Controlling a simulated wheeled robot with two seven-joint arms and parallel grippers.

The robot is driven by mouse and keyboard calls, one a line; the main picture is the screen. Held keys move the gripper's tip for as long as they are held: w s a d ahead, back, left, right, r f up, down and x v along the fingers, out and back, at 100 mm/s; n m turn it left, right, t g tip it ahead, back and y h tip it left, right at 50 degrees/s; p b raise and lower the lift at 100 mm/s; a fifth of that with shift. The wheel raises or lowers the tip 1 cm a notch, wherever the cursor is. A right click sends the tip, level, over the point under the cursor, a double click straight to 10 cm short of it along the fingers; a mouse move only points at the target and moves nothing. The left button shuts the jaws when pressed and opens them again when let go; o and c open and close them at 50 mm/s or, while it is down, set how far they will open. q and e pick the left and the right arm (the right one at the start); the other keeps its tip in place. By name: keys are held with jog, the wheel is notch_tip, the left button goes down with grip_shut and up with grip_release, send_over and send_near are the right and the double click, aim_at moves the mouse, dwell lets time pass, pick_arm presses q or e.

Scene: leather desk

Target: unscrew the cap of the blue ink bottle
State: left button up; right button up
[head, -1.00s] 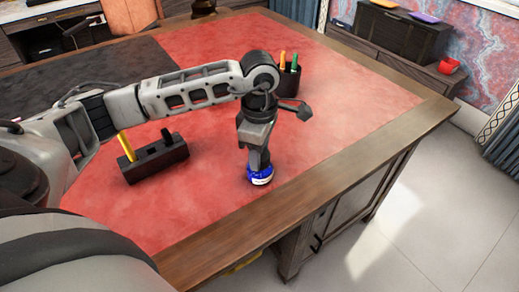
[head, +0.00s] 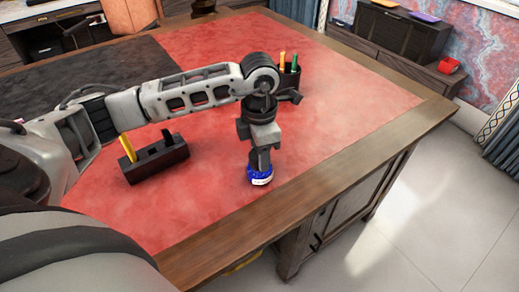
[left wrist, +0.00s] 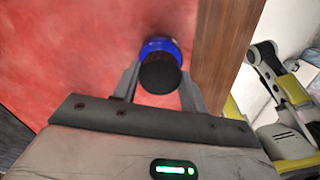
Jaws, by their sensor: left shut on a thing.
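The blue ink bottle (head: 260,177) stands upright on the red leather desk top, close to the front wooden edge. It carries a pale label. In the left wrist view its blue body (left wrist: 161,45) shows behind its round black cap (left wrist: 159,74). My left gripper (head: 260,163) points straight down over the bottle. In the left wrist view its two fingers (left wrist: 159,80) are on either side of the cap and shut on it. The fingers hide most of the cap in the head view. My right gripper is not in view.
A black holder (head: 156,160) with a yellow item stands left of the bottle. A dark pen cup (head: 289,82) stands behind my left gripper. The wooden desk edge (head: 330,188) runs close in front of the bottle. The red surface to the right is clear.

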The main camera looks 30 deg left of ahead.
pick_arm(q)
jog(key=shift+s+f, duration=0.1)
jog(key=n, duration=0.3)
jog(key=shift+n+p, duration=0.35)
jog(key=shift+n, duration=0.05)
jog(key=shift+n, duration=1)
jog(key=shift+n+p, duration=0.4)
jog(key=shift+n, duration=0.6)
jog(key=n+p, duration=0.1)
jog(key=n, duration=0.1)
jog(key=shift+n, duration=1.1)
